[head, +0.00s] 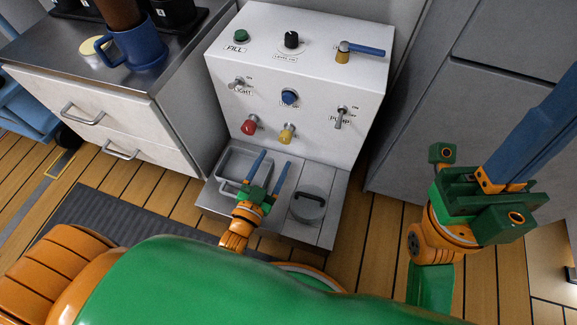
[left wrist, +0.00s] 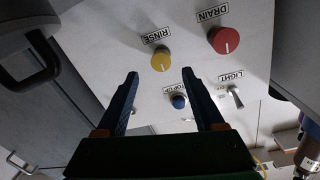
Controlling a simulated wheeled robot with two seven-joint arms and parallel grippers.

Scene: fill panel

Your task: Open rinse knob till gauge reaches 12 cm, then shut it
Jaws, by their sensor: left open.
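The white panel (head: 300,85) carries a yellow knob (head: 287,133), which the left wrist view labels RINSE (left wrist: 161,60). Its white pointer line shows there. A red DRAIN knob (head: 249,125) sits beside it. A black dial (head: 291,41) on the panel's top has a label that seems to read LEVEL; I cannot read a gauge value. My left gripper (head: 275,158) is open and empty below the yellow knob. In the left wrist view the knob lies just beyond the fingertips, roughly centred between them, apart from both. My right gripper (head: 515,180) is at the right; its fingertips are out of view.
The panel also has a blue knob (head: 289,97), LIGHT (head: 237,83) and PUMP (head: 341,117) switches, a green FILL button (head: 241,35) and a blue-handled lever (head: 360,48). A basin (head: 228,165) and a round lidded vessel (head: 309,204) lie below. A blue mug (head: 135,45) stands left.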

